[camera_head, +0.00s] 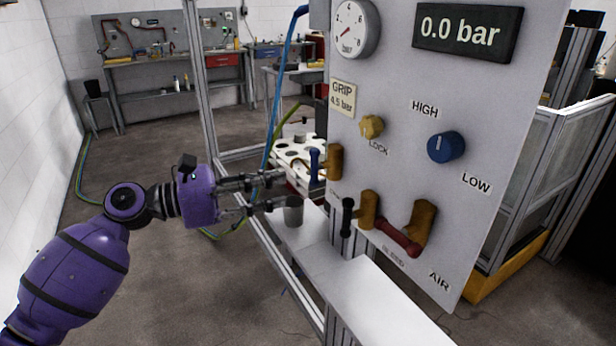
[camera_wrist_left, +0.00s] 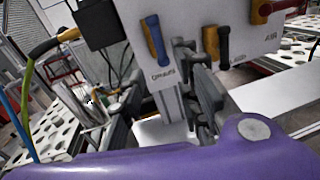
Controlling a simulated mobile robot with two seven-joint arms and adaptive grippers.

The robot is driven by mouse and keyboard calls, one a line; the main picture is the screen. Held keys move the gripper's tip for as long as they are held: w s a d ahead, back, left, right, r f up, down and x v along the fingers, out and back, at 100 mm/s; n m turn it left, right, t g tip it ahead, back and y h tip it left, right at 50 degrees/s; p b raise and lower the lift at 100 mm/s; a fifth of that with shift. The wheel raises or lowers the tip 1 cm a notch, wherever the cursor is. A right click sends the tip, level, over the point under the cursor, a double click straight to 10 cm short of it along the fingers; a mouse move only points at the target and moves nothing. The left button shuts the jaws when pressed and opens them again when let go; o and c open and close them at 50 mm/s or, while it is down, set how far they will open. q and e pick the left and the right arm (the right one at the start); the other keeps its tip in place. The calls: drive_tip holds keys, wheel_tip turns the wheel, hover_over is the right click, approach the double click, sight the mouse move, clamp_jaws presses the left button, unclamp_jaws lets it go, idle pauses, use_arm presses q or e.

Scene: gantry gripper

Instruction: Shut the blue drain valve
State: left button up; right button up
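The blue drain valve handle (camera_head: 315,167) stands roughly upright in front of its brass body (camera_head: 335,162) on the left edge of the grey panel. It also shows in the left wrist view (camera_wrist_left: 154,39), above a partly readable drain label. My left gripper (camera_head: 283,190) points at the panel from the left, its two fingers spread one above the other. It is open and empty, with its tips just left of and slightly below the blue handle. I see a gap and no contact in the head view. My right gripper is not in view.
A black-handled bleed valve (camera_head: 347,217) and a red-handled air valve (camera_head: 399,238) sit to the right. A grey cup (camera_head: 293,211) stands on the ledge below the gripper. The gauge display (camera_head: 467,33) reads 0.0 bar. A blue hose (camera_head: 273,110) hangs behind.

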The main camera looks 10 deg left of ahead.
sight(316, 168)
use_arm(q)
drive_tip(key=w+d+r, duration=0.2)
drive_tip(key=w+d, duration=0.1)
drive_tip(key=d, duration=0.4)
drive_tip(key=shift+w+h+p, duration=0.2)
drive_tip(key=shift+h+p, duration=0.1)
drive_tip(key=shift+p, duration=0.1)
clamp_jaws()
